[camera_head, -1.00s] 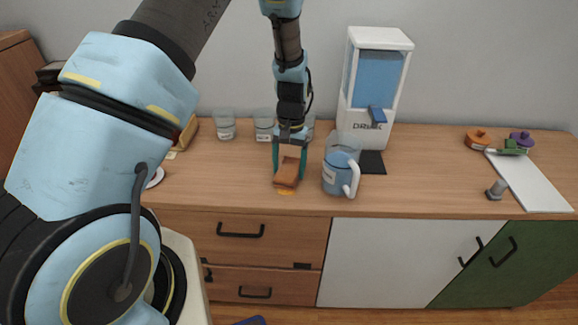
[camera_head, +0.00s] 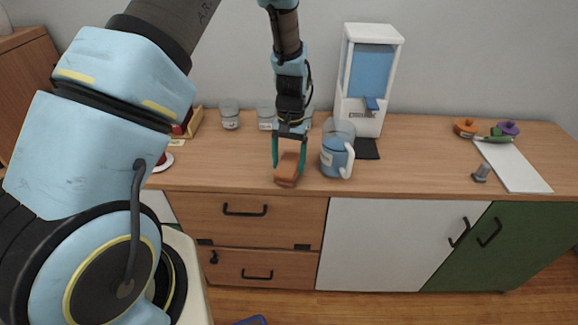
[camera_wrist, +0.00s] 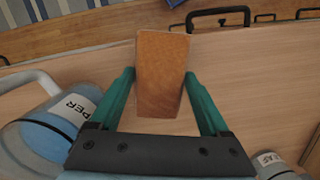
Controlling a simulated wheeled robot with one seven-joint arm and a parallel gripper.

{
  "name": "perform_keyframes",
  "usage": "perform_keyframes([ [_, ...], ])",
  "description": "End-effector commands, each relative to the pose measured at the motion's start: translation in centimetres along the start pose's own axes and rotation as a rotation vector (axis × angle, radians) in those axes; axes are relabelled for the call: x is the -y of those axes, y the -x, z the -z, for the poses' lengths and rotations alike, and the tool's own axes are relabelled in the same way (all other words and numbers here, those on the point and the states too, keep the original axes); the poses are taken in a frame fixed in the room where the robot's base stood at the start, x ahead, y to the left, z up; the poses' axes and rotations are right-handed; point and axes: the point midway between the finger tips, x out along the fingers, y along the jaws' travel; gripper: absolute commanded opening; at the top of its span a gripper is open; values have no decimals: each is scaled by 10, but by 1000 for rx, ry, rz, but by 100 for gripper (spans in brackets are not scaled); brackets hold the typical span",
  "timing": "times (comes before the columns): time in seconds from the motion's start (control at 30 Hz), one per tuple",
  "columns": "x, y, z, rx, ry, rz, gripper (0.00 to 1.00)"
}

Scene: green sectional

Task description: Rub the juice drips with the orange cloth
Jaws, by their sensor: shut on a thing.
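My gripper (camera_head: 289,163) is shut on the orange cloth (camera_head: 287,177), a folded, block-like orange-brown piece. It holds the cloth low at the counter's front edge, above the drawers; I cannot tell whether the cloth touches the top. In the wrist view the cloth (camera_wrist: 161,85) sits between the two green fingers and its far end reaches toward the counter edge. No juice drips show in either view now; the cloth and gripper hide the surface beneath them.
A blue mug (camera_head: 334,160) stands close right of my gripper. Behind it are a drink dispenser (camera_head: 371,85) and a dark mat (camera_head: 366,148). Jars (camera_head: 229,114) stand at the back. A white board (camera_head: 515,166) and a grey peg-like piece (camera_head: 481,173) are at right. The counter between is clear.

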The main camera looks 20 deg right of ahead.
Motion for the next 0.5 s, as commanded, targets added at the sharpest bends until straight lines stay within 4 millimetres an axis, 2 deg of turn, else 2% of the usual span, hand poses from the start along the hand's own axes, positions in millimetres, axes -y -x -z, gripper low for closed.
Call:
perform_keyframes([
  [0.5, 5, 49, -4, 3, 2, 0, 10],
])
